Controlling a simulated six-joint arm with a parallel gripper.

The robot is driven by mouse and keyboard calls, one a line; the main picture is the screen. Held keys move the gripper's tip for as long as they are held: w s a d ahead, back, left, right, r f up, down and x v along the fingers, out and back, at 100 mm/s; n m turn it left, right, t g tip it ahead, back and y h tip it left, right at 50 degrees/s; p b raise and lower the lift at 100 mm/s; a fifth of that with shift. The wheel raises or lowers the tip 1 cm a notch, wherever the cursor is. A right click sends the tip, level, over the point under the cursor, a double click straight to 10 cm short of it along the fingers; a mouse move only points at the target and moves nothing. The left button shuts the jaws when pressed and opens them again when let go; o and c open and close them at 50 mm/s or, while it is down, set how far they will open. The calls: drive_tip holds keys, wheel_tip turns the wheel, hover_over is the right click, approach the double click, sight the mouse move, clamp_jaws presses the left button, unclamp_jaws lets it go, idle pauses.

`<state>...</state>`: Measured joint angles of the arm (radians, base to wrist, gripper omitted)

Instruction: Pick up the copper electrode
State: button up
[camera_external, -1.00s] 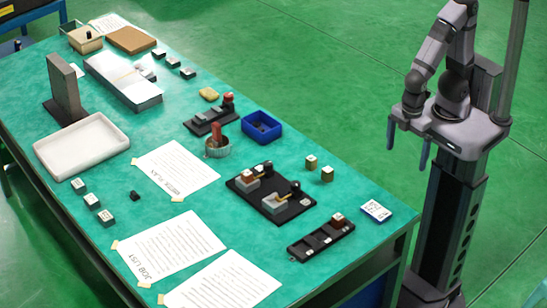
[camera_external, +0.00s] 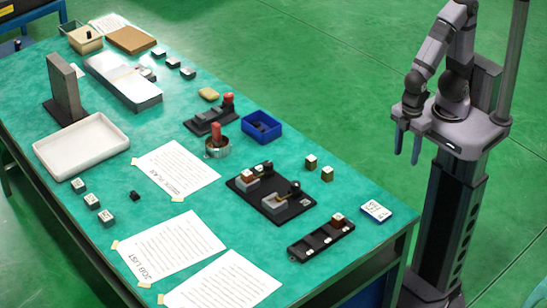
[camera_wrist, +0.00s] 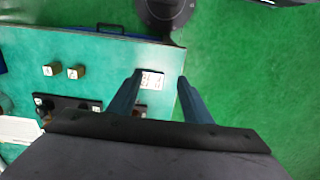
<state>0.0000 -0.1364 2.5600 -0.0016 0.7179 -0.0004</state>
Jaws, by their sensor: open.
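Several copper-coloured pieces are on the green table (camera_external: 90,255), and I cannot tell which is the copper electrode. A reddish-copper piece (camera_external: 214,132) stands in a round metal pot (camera_external: 217,151). Another (camera_external: 228,99) is at the end of a dark holder (camera_external: 205,124). A small block with a brown part (camera_external: 338,219) sits in the front dark rack (camera_external: 318,242). My gripper (camera_external: 408,156) hangs beyond the table's right end, empty, away from all of these. In the wrist view its two fingers (camera_wrist: 160,76) are apart, above a white labelled card (camera_wrist: 152,82).
Two small blocks (camera_external: 311,162) (camera_external: 327,174) stand near a black plate with clamps (camera_external: 289,211). A blue bin (camera_external: 262,127) is behind it. Paper sheets (camera_external: 180,169), a white tray (camera_external: 82,147) and an upright grey plate (camera_external: 66,88) occupy the left. Open floor lies beyond the table.

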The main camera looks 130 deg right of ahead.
drive_tip(key=shift+w, duration=0.1)
drive_tip(key=w+d+b, duration=0.2)
drive_tip(key=w+d, duration=0.3)
drive_tip(key=w, duration=0.6)
drive_tip(key=t+b, duration=0.4)
drive_tip(key=b, duration=0.2)
approach(247, 172)
drive_tip(key=shift+t, duration=0.3)
drive_tip(key=shift+p+x, duration=1.95)
drive_tip(key=shift+x, duration=2.2)
drive_tip(key=shift+s+f, duration=0.1)
drive_tip(key=shift+s, duration=0.05)
clamp_jaws()
